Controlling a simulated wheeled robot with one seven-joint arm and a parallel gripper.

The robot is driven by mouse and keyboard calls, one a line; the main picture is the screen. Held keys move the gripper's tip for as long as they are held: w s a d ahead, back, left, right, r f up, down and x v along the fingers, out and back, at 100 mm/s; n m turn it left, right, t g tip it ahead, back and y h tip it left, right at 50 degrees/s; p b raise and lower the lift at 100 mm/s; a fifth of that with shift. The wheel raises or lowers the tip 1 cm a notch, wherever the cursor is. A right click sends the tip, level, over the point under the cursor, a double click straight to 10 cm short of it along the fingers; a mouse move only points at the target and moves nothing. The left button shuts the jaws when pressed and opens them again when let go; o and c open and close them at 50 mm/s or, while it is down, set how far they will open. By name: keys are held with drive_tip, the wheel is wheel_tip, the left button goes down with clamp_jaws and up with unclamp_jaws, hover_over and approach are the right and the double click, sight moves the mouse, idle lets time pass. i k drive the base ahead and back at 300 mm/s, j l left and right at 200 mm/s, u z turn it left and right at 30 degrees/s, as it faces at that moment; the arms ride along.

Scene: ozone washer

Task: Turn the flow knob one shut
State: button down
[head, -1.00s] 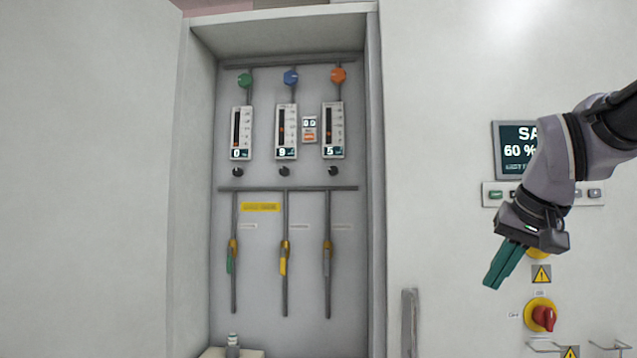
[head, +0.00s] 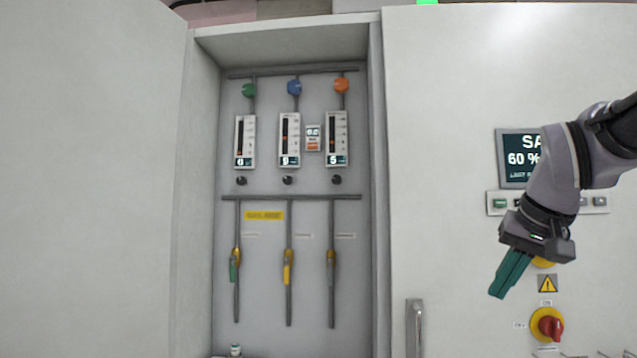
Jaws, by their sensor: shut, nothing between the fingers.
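Three small black knobs sit in a row under three flow meters in the recessed cabinet: left knob (head: 241,181), middle knob (head: 287,180) and right knob (head: 337,180). I cannot read which is flow knob one. The left meter (head: 245,142), middle meter (head: 290,140) and right meter (head: 336,138) have small digital readouts; the right one seems to show 5. My gripper (head: 498,291) is shut and empty, its teal fingers pointing down and left. It is well right of the knobs, in front of the right-hand panel, touching nothing I can see.
Green (head: 249,90), blue (head: 295,88) and orange (head: 341,86) round knobs sit above the meters. Valve levers (head: 288,272) hang below. A cabinet side wall (head: 377,200) and door handle (head: 414,328) lie between my gripper and the recess. A red switch (head: 549,325) is below right.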

sight(241, 180)
drive_tip(key=i+u, duration=0.25)
drive_tip(key=u, duration=0.15)
drive_tip(key=i+u, duration=0.2)
drive_tip(key=u, duration=0.15)
drive_tip(key=i+u, duration=0.25)
drive_tip(key=u, duration=0.15)
